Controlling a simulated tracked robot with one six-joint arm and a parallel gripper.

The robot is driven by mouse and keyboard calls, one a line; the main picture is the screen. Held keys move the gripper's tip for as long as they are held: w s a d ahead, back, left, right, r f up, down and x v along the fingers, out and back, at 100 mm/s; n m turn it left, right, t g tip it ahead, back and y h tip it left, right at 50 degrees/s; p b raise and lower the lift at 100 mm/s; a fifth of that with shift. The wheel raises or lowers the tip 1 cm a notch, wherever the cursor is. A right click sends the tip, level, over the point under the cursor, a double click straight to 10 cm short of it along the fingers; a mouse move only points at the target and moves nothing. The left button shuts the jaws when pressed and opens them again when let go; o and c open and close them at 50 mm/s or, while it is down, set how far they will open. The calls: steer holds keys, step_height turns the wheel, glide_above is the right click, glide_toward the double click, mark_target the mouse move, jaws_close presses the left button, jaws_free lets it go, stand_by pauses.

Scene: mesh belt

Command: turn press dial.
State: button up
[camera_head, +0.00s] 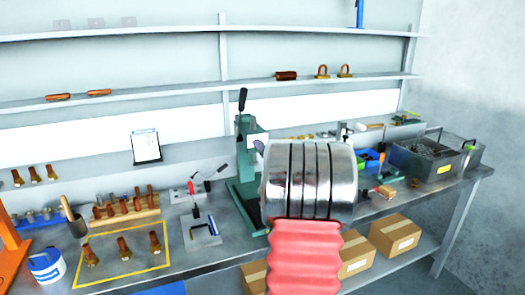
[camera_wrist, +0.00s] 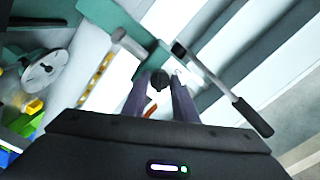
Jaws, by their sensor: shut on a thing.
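The green press (camera_head: 247,172) stands on the bench in the head view, its lever with a black grip (camera_head: 242,100) pointing up. I cannot tell whether this knob is the dial. The lever's black handle (camera_wrist: 252,117) lies to the right of the fingers. A pale round plate (camera_wrist: 46,70) with a dark centre is at the left. In the head view my arm hides most of my gripper.
Grey bins (camera_head: 440,160) stand at the right. Cardboard boxes (camera_head: 394,234) sit on the lower shelf. Wall shelves run behind.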

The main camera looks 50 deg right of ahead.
steer(key=shift+s+d+m, duration=0.2)
steer(key=shift+d+m, duration=0.05)
steer(key=shift+m, duration=0.05)
steer(key=o, duration=0.8)
steer(key=shift+f, duration=0.1)
steer(key=shift+o, duration=1.3)
steer(key=shift+a, duration=0.1)
steer(key=shift+w, duration=0.1)
steer(key=shift+a, duration=0.1)
steer(key=v, duration=1.3)
steer(key=shift+s, duration=0.35)
steer(key=shift+o, duration=0.2)
steer(key=shift+a, duration=0.1)
